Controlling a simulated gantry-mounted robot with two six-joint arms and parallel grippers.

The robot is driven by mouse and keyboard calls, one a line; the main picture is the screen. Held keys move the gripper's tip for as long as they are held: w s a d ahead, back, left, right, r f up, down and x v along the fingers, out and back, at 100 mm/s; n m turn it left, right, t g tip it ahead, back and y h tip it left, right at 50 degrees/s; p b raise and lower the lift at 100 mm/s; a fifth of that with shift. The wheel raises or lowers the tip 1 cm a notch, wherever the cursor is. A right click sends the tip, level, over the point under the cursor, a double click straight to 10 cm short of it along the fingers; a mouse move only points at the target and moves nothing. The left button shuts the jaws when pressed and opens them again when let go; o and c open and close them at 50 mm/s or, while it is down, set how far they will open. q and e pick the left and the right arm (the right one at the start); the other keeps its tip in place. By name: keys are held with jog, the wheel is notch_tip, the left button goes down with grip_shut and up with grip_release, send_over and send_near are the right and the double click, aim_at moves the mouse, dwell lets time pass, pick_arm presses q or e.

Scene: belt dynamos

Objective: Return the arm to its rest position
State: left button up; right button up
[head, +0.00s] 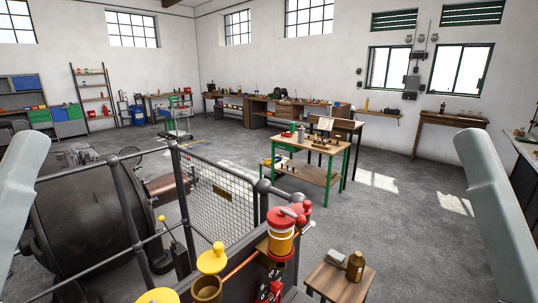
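A pale grey link of my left arm (22,195) stands at the left edge of the head view, and a matching link of my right arm (492,215) stands at the right edge. Both run down and out of the picture. Neither gripper shows, so I cannot see what they are doing or whether they hold anything.
A dark round machine (85,220) fills the lower left behind railings and a mesh guard (222,195). A red and yellow canister (282,235) stands front centre. A small wooden table (340,280) bears a brown bottle (355,266). Open floor (415,225) lies right of centre.

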notch_tip(320, 180, up, 38)
jog(key=p, duration=3.7)
notch_tip(320, 180, down, 18)
jog(key=b, duration=1.8)
jog(key=shift+f+y+b, duration=0.2)
jog(key=shift+y+b, duration=0.1)
jog(key=shift+b, duration=0.05)
